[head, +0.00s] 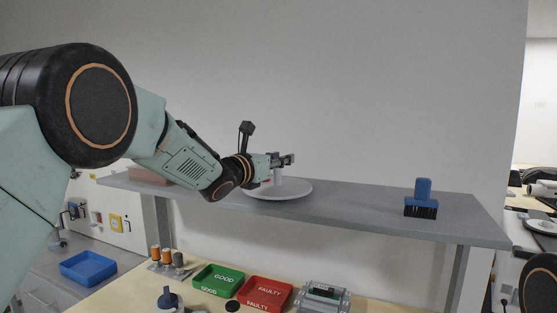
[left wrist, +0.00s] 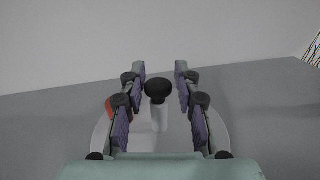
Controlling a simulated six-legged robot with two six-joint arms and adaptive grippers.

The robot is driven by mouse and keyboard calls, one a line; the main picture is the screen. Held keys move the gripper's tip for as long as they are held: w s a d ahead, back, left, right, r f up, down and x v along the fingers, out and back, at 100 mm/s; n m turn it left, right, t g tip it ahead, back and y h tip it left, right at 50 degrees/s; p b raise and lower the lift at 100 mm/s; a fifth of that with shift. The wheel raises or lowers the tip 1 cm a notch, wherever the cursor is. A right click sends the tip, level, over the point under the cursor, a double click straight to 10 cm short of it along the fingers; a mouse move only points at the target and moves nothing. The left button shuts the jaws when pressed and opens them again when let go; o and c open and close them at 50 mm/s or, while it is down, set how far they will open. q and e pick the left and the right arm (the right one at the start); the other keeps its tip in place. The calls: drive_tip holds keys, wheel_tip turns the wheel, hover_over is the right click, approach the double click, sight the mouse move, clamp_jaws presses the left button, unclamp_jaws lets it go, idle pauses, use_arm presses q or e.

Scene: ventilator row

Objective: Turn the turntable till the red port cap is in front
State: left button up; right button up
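The white round turntable (head: 295,191) sits on the grey shelf. In the left wrist view its pale disc (left wrist: 220,132) lies under my gripper, with a white post (left wrist: 159,118) topped by a black knob (left wrist: 158,89). A red piece, likely the red port cap (left wrist: 109,106), shows at the disc's left side, partly hidden by my left-hand finger. My left gripper (head: 288,160) is above the turntable; in the wrist view its fingers (left wrist: 160,70) are spread, one on each side of the knob, with gaps visible. My right gripper is out of view.
A blue brush-like block (head: 422,198) stands on the shelf (head: 350,205) to the right, with clear shelf between. Below, a bench holds a green tray (head: 218,279), a red tray (head: 265,293) and a grey device (head: 322,297). A wall rises behind the shelf.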

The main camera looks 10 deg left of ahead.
use_arm(q)
drive_tip(key=shift+a, duration=0.2)
clamp_jaws()
drive_tip(key=shift+d, duration=0.1)
